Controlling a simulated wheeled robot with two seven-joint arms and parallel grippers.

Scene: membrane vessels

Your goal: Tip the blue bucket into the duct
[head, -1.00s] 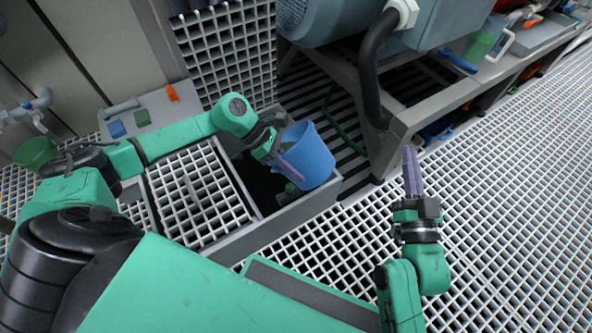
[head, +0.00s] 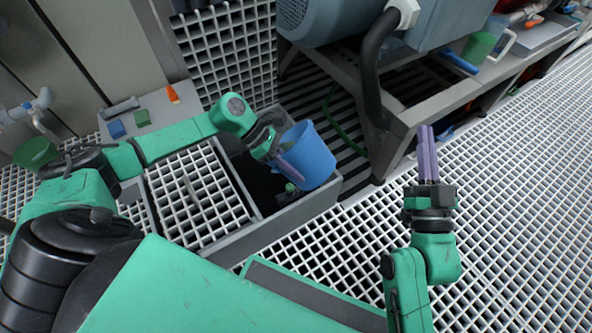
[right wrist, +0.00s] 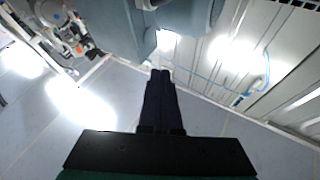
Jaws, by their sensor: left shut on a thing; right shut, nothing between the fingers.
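The blue bucket (head: 308,156) is in the head view, tilted a little, above the right end of the open duct (head: 262,226). My left gripper (head: 285,165) is shut on the bucket at its left side; the exact grip spot is partly hidden by the fingers. The bucket's inside is not visible from here. The duct is a grey-walled trough with a dark opening, and a white grating covers its left part. My right gripper (head: 428,155) is shut and empty, pointing up over the floor grating to the right. Its closed fingers (right wrist: 160,98) also show in the right wrist view.
A large blue-grey motor (head: 345,20) on a grey stand is behind the bucket. A shelf with a green cup (head: 478,47) is at upper right. A small grey plate (head: 160,110) with coloured pieces lies at left. The floor grating (head: 510,200) at right is clear.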

